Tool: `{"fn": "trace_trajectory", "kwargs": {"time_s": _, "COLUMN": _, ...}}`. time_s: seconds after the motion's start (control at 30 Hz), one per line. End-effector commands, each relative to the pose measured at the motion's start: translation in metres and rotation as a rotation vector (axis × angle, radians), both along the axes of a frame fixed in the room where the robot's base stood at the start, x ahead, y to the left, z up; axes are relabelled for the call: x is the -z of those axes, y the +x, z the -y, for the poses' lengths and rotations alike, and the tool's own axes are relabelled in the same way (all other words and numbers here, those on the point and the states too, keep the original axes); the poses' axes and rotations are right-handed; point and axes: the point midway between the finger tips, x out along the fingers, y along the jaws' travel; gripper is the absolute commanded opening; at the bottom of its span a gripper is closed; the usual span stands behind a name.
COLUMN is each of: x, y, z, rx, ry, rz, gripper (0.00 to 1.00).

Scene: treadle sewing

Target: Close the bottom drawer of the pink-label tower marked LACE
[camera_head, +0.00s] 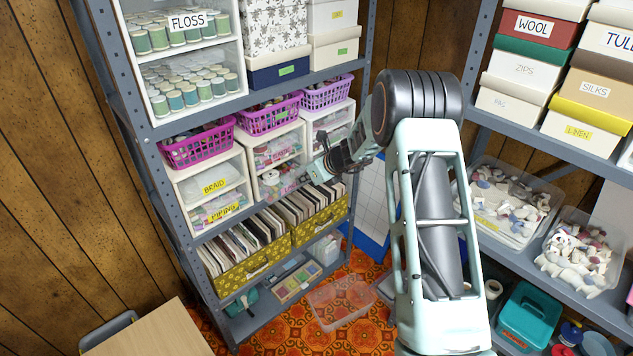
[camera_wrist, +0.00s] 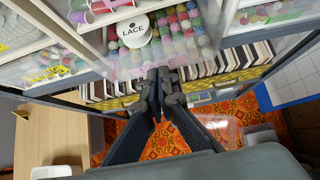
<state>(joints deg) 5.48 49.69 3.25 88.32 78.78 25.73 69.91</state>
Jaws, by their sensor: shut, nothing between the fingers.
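The pink-label tower (camera_head: 252,165) stands in the middle of the shelf, with a magenta basket on top. Its bottom drawer (camera_head: 272,186) is clear-fronted, with a pink label partly readable in the head view. In the wrist view the LACE label (camera_wrist: 131,32) sits on the drawer, and many coloured balls (camera_wrist: 180,45) show through or above its front. I cannot tell exactly how far the drawer stands out. My gripper (camera_head: 318,170) is to the right of this drawer in the head view. In the wrist view my gripper (camera_wrist: 158,76) is shut and empty, just below the drawer; contact is unclear.
The yellow-label tower (camera_head: 180,190) with BRAID and PIPING stands to the left. Another tower (camera_head: 335,115) to the right is partly hidden by my arm. Yellow patterned boxes (camera_head: 255,268) of cards fill the shelf below. A clear bin (camera_head: 340,300) lies on the orange floor.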

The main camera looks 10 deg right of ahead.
Motion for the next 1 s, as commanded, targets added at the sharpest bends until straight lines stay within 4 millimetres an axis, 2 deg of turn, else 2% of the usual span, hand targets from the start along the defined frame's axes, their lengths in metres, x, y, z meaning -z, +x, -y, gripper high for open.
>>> {"fn": "trace_trajectory", "kwargs": {"time_s": 0.2, "x": -0.002, "y": 0.023, "z": -0.017, "rx": -0.001, "ry": 0.000, "rz": -0.001, "gripper": 0.00}}
{"fn": "trace_trajectory", "kwargs": {"time_s": 0.4, "x": -0.001, "y": 0.034, "z": -0.026, "rx": 0.001, "ry": 0.001, "rz": 0.000, "gripper": 0.00}}
{"fn": "trace_trajectory", "kwargs": {"time_s": 1.0, "x": 0.000, "y": 0.036, "z": -0.026, "rx": -0.001, "ry": 0.001, "rz": 0.000, "gripper": 0.00}}
